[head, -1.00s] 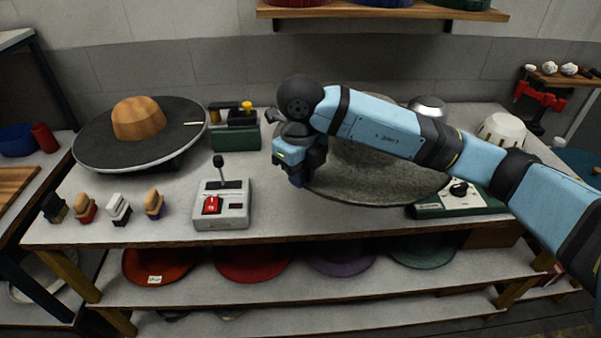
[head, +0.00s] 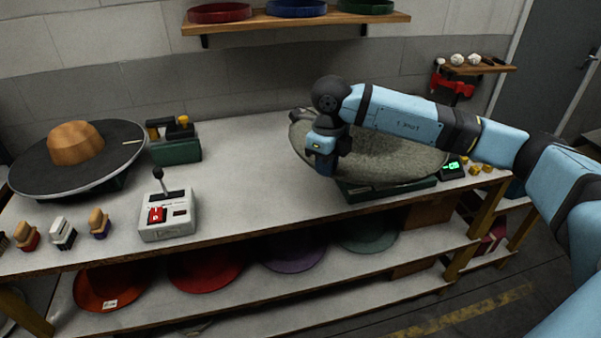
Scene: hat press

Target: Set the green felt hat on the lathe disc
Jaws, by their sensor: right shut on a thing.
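My right gripper (head: 322,168) is shut on the left rim of a wide, mottled grey-green felt hat (head: 395,150). The hat spans above the right part of the bench, and my right arm crosses over it. Its crown cannot be made out. A broad dark disc (head: 40,172) with a light mark on its edge stands at the bench's left and looks like the lathe disc. A wooden crown-shaped block (head: 76,143) sits on its middle. The disc is well apart from the held hat. My left gripper is not in view.
A lever box with a red switch (head: 168,215) stands on the bench front. A green device (head: 176,150) is behind it. Small brushes (head: 63,234) line the front left. A green-based device (head: 385,190) is partly hidden beneath the hat. Several coloured hats (head: 205,268) lie on the lower shelf.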

